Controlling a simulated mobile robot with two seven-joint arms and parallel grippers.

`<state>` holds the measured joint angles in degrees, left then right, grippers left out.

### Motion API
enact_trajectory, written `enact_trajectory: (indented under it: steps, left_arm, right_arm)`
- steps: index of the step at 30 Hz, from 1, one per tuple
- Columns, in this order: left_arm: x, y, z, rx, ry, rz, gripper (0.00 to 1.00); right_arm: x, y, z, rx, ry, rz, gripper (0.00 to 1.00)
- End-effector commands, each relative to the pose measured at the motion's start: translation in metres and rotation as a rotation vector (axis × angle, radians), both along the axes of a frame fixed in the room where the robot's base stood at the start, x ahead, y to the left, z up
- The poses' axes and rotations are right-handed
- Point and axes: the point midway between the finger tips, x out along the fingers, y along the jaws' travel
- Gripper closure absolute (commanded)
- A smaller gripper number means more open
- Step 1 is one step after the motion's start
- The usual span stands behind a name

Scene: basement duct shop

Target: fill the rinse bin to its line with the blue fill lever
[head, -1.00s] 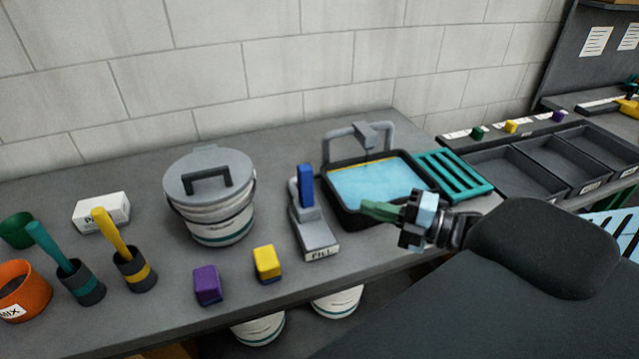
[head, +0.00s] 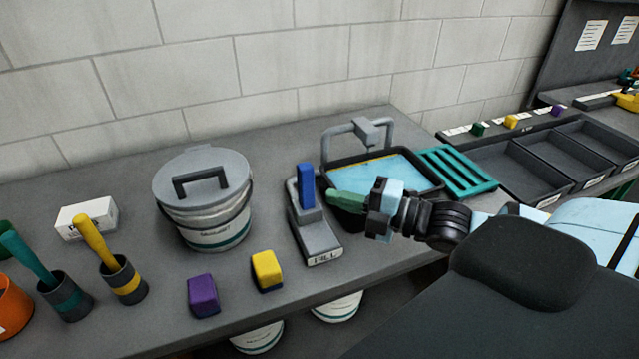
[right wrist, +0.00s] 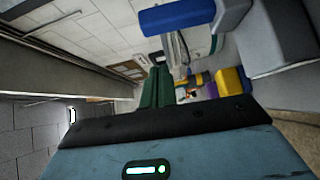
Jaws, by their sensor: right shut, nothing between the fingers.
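The blue fill lever (head: 306,186) stands upright on its grey base (head: 314,240), which is labelled FILL. The rinse bin (head: 430,198) is a black tub behind my right gripper, under a grey spout (head: 368,131). It holds light blue water (head: 392,174), and a thin yellow line shows at its far wall. My right gripper (head: 338,198) has green fingers, shut and empty, a little right of the lever and apart from it. In the right wrist view the blue lever (right wrist: 178,17) lies above the fingers (right wrist: 157,86). My left gripper is out of view.
A lidded bucket (head: 205,205) stands left of the lever. Yellow (head: 267,270) and purple (head: 203,296) blocks lie in front. A teal rack (head: 458,172) adjoins the bin on the right. Handled tools in cups (head: 122,277) stand at left.

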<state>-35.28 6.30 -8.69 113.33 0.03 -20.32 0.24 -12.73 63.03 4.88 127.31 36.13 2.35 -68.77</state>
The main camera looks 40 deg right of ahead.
Motion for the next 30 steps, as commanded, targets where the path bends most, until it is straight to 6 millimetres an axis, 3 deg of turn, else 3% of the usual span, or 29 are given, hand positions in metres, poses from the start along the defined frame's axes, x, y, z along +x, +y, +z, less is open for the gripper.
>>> enact_trajectory:
  steps: [8, 18, 30]
  left_arm:
    - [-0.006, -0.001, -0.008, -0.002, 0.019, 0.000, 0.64]
    - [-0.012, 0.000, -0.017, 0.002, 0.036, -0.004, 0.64]
    - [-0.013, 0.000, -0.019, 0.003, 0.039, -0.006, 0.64]
  right_arm:
    - [0.019, 0.011, -0.001, 0.001, -0.002, 0.000, 1.00]
    - [0.048, 0.004, -0.002, -0.001, 0.000, 0.000, 1.00]
    - [0.057, 0.001, -0.001, 0.000, 0.000, 0.000, 1.00]
